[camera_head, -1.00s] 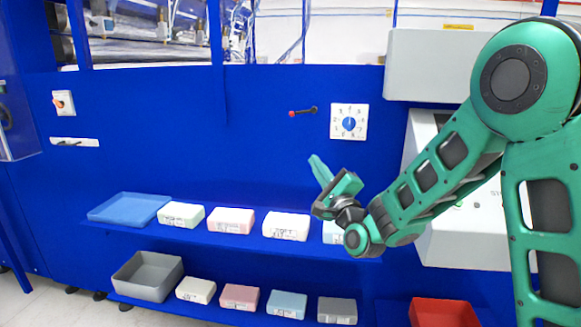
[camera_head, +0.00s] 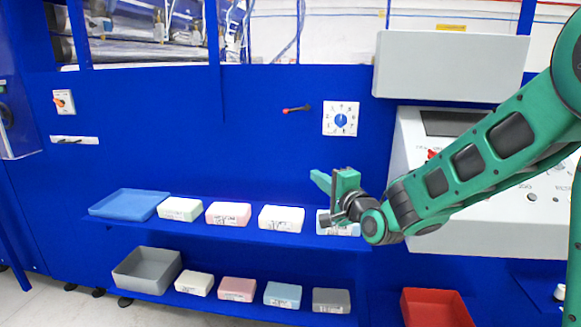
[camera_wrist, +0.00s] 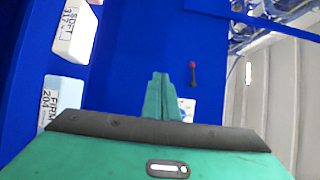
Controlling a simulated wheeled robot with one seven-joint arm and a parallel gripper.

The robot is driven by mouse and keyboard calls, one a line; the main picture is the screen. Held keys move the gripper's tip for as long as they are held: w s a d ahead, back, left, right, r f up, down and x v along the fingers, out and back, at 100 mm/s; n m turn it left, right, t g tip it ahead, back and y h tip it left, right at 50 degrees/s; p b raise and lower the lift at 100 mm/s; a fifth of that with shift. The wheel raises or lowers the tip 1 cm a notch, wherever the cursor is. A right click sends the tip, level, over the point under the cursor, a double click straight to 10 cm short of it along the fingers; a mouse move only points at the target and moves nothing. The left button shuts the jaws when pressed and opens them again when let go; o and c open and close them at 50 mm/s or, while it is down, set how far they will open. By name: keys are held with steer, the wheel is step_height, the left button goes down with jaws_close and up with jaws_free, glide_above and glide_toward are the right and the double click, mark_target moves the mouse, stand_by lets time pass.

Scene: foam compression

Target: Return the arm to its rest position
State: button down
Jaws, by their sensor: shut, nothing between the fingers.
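My gripper (camera_head: 322,181) is shut and empty in the head view. It hangs in front of the blue wall panel, above the right end of the upper shelf, with its green fingers pointing left. In the wrist view its fingers (camera_wrist: 161,95) are together with nothing between them. My green arm reaches in from the right edge of the head view. The gripper's wrist partly covers a pale blue foam block (camera_head: 345,229) on the upper shelf; this block also shows in the wrist view (camera_wrist: 62,98).
The upper shelf holds a blue tray (camera_head: 128,203) and several foam blocks. The lower shelf holds a grey bin (camera_head: 147,271) and more blocks. A red bin (camera_head: 435,308) stands lower right. A control console (camera_head: 425,180) is behind my arm. A dial (camera_head: 340,119) and red-tipped lever (camera_head: 296,109) are on the wall.

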steer(key=s+d+f+n+g+h, duration=0.3)
steer(key=s+d+f+n+g, duration=0.15)
steer(key=s+d, duration=0.4)
steer(key=s+d+f+n+g+h, duration=0.35)
steer(key=s+d+f+n, duration=0.2)
steer(key=s+d, duration=0.3)
steer(key=s+d+m+g, duration=0.1)
steer(key=s+d+g, duration=0.2)
steer(key=s, duration=0.6)
steer(key=s+d+f+m+g, duration=0.1)
steer(key=s+d+g, duration=0.1)
steer(key=s+d, duration=0.5)
steer(key=s+d+f+m+g, duration=0.1)
steer(key=s+d+g, duration=0.2)
steer(key=s+d, duration=0.3)
steer(key=s, duration=0.5)
steer(key=shift+f+g+h, duration=0.25)
steer(key=shift+g+h, duration=0.05)
steer(key=shift+h, duration=0.05)
steer(key=shift+w, duration=0.1)
steer(key=shift+w+f, duration=0.25)
steer(key=shift+w, duration=0.35)
